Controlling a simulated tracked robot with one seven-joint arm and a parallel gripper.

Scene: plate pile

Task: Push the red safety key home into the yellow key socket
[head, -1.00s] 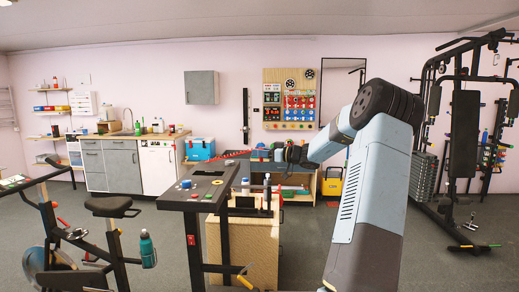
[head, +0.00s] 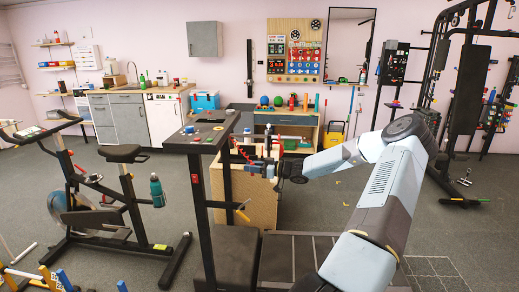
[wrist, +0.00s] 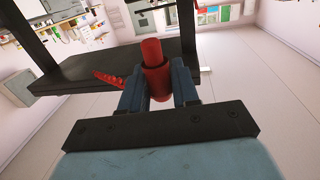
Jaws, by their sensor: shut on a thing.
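My gripper (wrist: 160,88) is shut on the red safety key (wrist: 152,52), a red cylinder with a wider collar between the blue fingers. In the head view my gripper (head: 262,166) is right of the treadmill console (head: 215,135), slightly lower in the picture. A red coiled cord (wrist: 110,78) shows left of the fingers in the wrist view, and appears beside the gripper in the head view (head: 243,154). In the wrist view the key's far end points toward a dark frame (wrist: 100,75). I cannot make out the yellow key socket in either view.
The treadmill's dark post (head: 201,215) stands left of my gripper. A wooden cabinet (head: 262,205) stands behind it, with a workbench (head: 285,118) farther back. An exercise bike (head: 110,195) is at left and a gym rack (head: 465,90) at right. Some grey floor is clear between.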

